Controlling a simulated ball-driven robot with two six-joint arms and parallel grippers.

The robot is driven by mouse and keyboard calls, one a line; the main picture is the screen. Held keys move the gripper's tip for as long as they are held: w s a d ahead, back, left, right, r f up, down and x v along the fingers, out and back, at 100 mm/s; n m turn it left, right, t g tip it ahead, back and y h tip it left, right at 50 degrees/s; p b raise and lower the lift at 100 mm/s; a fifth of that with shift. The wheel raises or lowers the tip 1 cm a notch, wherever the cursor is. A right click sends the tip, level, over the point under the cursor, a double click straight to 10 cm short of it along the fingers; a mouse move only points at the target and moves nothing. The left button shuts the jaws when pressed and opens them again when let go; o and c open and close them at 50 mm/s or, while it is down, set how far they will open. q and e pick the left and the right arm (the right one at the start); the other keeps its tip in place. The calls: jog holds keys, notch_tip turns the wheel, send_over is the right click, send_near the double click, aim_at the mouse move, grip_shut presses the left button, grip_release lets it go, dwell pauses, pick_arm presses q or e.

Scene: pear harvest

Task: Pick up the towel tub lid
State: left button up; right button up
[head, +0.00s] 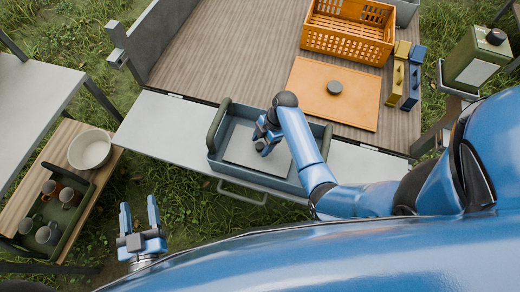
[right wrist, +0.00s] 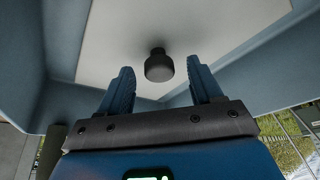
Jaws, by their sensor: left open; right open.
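The lid is a pale flat panel (head: 243,150) lying in the blue-grey tub (head: 250,177). In the right wrist view the lid (right wrist: 110,40) has a dark round knob (right wrist: 158,68). My right gripper (head: 265,143) is over the lid in the head view, and it hides the knob there. In the right wrist view its open fingers (right wrist: 160,80) stand on either side of the knob, with visible gaps; I cannot tell the exact depth. My left gripper (head: 139,212) is open and empty over the grass, left of the tub.
Tub walls surround the lid closely. Behind are an orange board (head: 320,105) with a dark knob, an orange crate (head: 345,42) and yellow and blue blocks (head: 411,85). At left, a bowl (head: 90,149) and a tray (head: 84,222) of mugs sit on a wooden shelf.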

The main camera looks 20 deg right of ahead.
grip_shut()
jog(key=shift+r, duration=0.2)
dwell(0.4)
notch_tip(320, 180, up, 12)
jog(key=f, duration=0.1)
notch_tip(320, 180, up, 9)
jog(key=p, duration=0.8)
send_over(261, 145)
jog(key=shift+d+f, duration=0.1)
jog(key=shift+f, duration=0.1)
